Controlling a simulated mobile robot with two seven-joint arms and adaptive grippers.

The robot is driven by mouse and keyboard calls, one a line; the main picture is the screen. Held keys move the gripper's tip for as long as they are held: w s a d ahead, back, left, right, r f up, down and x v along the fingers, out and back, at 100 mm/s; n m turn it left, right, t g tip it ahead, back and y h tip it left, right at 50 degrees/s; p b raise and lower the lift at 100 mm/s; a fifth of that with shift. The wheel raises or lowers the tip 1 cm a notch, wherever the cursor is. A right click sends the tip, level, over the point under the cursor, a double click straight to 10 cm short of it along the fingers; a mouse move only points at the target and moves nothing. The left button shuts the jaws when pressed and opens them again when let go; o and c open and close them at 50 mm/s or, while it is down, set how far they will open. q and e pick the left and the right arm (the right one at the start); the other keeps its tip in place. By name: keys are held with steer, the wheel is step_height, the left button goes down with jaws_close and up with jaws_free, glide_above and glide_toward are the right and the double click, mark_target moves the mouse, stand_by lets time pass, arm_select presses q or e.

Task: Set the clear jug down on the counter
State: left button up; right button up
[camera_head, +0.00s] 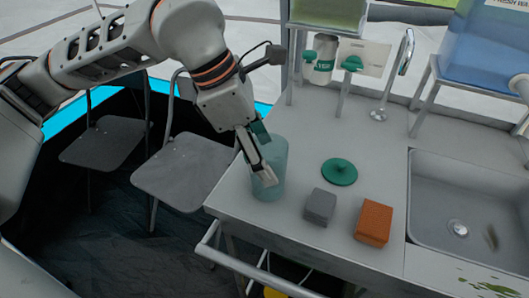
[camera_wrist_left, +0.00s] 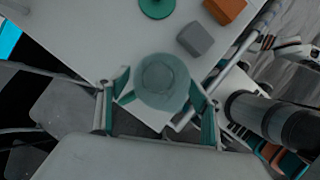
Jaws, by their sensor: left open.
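The clear jug (camera_head: 270,163) is a bluish see-through vessel. It stands upright on the grey counter (camera_head: 300,160) at its left end, close to the edge. In the left wrist view the jug (camera_wrist_left: 162,82) is seen from above, looking empty, with its round base visible. My left gripper (camera_head: 262,160) is open, its fingers on either side of the jug. In the left wrist view the left gripper (camera_wrist_left: 159,85) has one finger each side of it; whether they touch it I cannot tell. My right gripper does not show.
A green round lid (camera_head: 339,171), a grey block (camera_head: 320,206) and an orange block (camera_head: 373,223) lie right of the jug. The sink (camera_head: 468,200) is further right. Folding chairs (camera_head: 185,170) stand left.

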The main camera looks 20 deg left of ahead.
arm_select(q)
steer(key=p+v, duration=0.2)
steer(key=v, duration=0.9)
steer(key=shift+r, duration=0.35)
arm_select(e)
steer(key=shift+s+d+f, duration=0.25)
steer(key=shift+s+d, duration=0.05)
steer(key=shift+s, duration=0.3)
arm_select(q)
steer(key=shift+s+a, duration=0.1)
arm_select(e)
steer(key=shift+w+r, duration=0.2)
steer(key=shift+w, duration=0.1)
